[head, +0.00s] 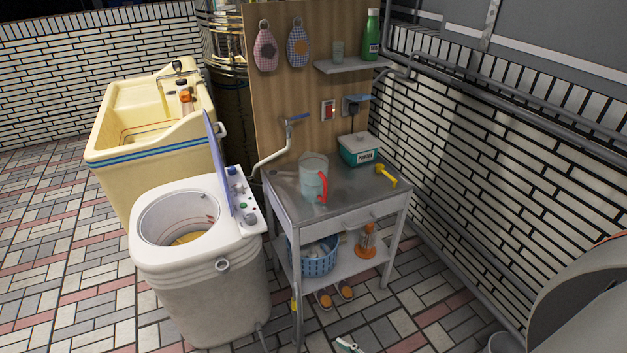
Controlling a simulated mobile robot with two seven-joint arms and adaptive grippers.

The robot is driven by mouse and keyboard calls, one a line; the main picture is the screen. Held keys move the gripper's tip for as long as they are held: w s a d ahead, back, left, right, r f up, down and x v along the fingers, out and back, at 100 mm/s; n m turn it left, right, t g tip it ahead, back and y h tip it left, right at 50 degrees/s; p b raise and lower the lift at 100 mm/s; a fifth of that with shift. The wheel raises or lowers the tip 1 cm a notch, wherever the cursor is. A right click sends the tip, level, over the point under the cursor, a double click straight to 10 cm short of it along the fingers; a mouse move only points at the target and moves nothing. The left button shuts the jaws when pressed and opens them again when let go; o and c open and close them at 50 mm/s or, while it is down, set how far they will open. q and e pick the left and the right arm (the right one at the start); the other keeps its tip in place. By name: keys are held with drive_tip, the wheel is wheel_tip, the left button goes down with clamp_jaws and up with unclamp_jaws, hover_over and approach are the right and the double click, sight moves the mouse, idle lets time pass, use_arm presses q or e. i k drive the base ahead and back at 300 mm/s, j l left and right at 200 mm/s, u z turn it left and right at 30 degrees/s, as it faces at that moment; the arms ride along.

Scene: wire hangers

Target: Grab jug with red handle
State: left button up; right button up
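The jug (313,178) is clear or pale, with a red handle (323,188) on its right side. It stands upright on the metal top of a small table (345,191), near the tap spout and left of a white and green box. The handle points toward the front right. Neither of my grippers can be made out in the head view, and nothing touches the jug.
A white washing machine (205,290) with its lid up stands left of the table. A tap (287,140) reaches over the tabletop's left side. The box (360,150) and a yellow tool (386,175) lie right of the jug. Blue basket (318,262) below.

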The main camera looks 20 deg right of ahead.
sight(312, 167)
drive_tip(key=i+l, duration=0.15)
drive_tip(key=l, duration=0.25)
drive_tip(key=i+l, duration=0.15)
drive_tip(key=l, duration=0.25)
drive_tip(key=i+l, duration=0.1)
drive_tip(key=l, duration=0.3)
